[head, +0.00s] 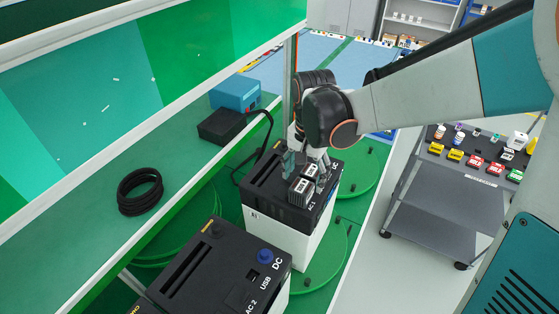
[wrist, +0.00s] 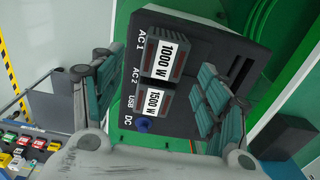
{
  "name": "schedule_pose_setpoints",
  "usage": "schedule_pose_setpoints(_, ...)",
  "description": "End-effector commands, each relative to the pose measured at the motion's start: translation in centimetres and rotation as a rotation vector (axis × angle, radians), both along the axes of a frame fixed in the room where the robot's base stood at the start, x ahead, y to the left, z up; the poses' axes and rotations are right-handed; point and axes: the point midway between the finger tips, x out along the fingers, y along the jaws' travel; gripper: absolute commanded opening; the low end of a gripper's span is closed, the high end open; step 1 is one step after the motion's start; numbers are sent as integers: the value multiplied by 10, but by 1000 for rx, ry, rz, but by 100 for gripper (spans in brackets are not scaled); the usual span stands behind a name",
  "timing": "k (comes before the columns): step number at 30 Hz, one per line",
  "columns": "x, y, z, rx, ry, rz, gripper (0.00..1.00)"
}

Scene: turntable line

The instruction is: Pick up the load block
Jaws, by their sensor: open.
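Two small dark load blocks with white labels sit side by side on top of a black-topped power station (head: 265,178). In the wrist view, the block marked 1000 W (wrist: 167,60) is by the AC 1 label and the block marked 1500 W (wrist: 153,104) is by the AC 2 label. In the head view they show as the nearer block (head: 301,191) and the farther block (head: 310,171). My gripper (wrist: 158,98) is open above the station, its fingers on either side of the blocks in the wrist view. It holds nothing. Contact with the blocks cannot be told.
A second power station (head: 222,262) stands nearer, its AC 2, USB and DC labels visible. A black cable coil (head: 140,191), a black box (head: 221,126) and a blue box (head: 235,92) are on the green shelf left. A grey cart (head: 446,205) with small items stands right.

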Motion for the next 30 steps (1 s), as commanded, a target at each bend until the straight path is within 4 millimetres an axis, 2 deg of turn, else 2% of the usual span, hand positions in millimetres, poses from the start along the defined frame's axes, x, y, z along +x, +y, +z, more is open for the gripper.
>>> schedule_pose_setpoints(5,-1,1,-9,0,0,0,68)
schedule_pose_setpoints(15,-2,6,-49,0,0,0,68)
schedule_pose_setpoints(25,-3,6,-56,0,0,0,68)
schedule_pose_setpoints(26,-3,6,-56,0,0,0,64)
schedule_pose_setpoints(30,-3,6,-55,0,0,0,32)
